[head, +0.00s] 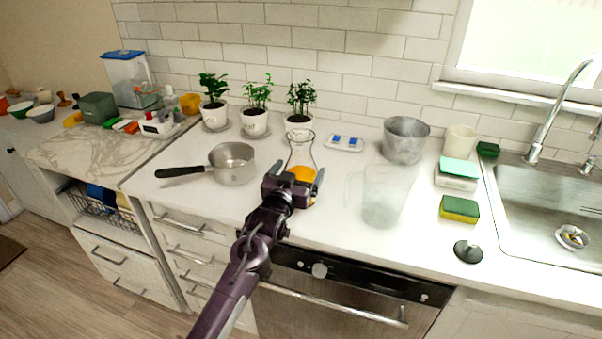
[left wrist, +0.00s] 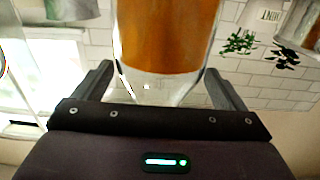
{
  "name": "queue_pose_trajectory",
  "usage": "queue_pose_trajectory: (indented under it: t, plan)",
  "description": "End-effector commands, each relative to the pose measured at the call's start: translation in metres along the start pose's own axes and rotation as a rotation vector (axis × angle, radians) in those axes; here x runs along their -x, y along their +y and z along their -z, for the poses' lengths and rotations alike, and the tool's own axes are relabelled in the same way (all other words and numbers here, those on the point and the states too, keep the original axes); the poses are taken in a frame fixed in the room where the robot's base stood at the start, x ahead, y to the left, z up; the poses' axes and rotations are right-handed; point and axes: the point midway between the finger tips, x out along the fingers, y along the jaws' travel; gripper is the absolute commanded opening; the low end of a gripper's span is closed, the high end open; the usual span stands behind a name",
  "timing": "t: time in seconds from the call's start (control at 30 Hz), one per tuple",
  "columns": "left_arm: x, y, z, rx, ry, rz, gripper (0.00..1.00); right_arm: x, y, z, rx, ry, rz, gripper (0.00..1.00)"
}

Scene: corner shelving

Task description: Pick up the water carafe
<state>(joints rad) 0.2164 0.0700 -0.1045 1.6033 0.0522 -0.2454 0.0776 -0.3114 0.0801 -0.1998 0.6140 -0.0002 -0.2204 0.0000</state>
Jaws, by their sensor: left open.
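A clear glass carafe (head: 301,143) with a narrow waist and orange contents stands on the white counter, in front of the potted plants. My left gripper (head: 297,173) is in front of it and hides part of its lower body. In the left wrist view the image is upside down; the carafe (left wrist: 168,38) shows between the two spread fingers of my left gripper (left wrist: 157,72). The fingers are open, one on each side of the glass; I cannot tell whether they touch it. My right gripper is not in view.
A saucepan (head: 232,164) with a black handle is left of the carafe. A clear pitcher (head: 384,197) and a metal pot (head: 404,140) are to its right. Sponges (head: 459,209) and a black lid (head: 467,251) lie near the sink (head: 550,205). Potted plants (head: 255,122) stand along the wall.

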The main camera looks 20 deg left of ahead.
Motion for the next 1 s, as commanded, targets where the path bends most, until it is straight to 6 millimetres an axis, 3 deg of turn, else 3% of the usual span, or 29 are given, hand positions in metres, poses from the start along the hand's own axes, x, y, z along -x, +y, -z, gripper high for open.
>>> queue_pose_trajectory:
  t: [0.17,0.43,1.0]
  plan:
    - [-0.018,0.001,0.001,0.0,0.0,-0.001,0.92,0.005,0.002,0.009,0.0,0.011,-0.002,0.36]
    - [-0.021,0.001,0.0,0.0,0.0,-0.001,0.92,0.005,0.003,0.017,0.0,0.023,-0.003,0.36]
    - [-0.02,0.001,-0.001,0.0,0.0,-0.001,0.19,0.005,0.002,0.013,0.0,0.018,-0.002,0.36]
